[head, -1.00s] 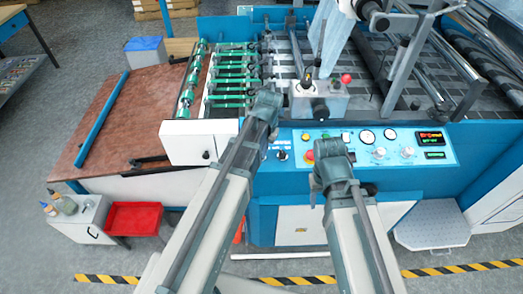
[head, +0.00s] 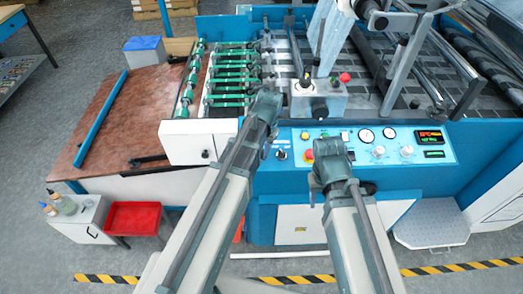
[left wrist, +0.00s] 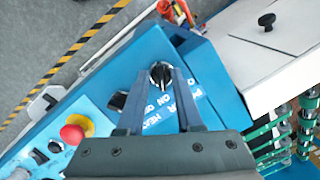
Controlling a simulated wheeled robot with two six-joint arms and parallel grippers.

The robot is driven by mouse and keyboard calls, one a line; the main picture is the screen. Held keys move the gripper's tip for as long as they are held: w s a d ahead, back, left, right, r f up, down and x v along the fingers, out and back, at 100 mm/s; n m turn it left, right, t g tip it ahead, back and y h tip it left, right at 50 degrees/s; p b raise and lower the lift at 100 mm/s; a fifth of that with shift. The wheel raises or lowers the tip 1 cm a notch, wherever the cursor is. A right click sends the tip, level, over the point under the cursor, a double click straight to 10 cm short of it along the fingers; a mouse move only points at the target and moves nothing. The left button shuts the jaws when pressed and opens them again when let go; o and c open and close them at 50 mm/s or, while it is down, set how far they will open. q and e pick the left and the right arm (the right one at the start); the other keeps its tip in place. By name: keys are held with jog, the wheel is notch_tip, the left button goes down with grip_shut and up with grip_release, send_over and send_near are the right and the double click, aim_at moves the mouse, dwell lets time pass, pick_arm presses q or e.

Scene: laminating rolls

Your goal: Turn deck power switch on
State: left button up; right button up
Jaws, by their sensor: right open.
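In the left wrist view a black rotary knob (left wrist: 160,75) sits on the blue panel beside white lettering that I read only in part as power and heat. My left gripper (left wrist: 161,73) has its two fingers apart, one on each side of the knob; whether they touch it I cannot tell.
The panel also carries a red emergency button on yellow (left wrist: 76,130), dials (head: 367,135) and a lit display (head: 430,137). A grey box with a red knob (head: 318,98) stands above the panel.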

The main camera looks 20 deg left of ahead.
pick_arm(q)
jog(key=shift+w+a, duration=0.15)
pick_arm(e)
jog(key=shift+w+a, duration=0.1)
pick_arm(q)
jog(key=shift+r, duration=0.1)
pick_arm(e)
jog(key=shift+r, duration=0.1)
pick_arm(q)
notch_tip(320, 180, up, 14)
jog(key=d+p, duration=0.1)
jog(key=p, duration=1.2)
jog(key=shift+s+d+f+p, duration=0.2)
jog(key=shift+d+f+p, duration=0.05)
jog(key=shift+p, duration=0.15)
pick_arm(e)
notch_tip(320, 180, up, 14)
jog(key=shift+f, duration=0.25)
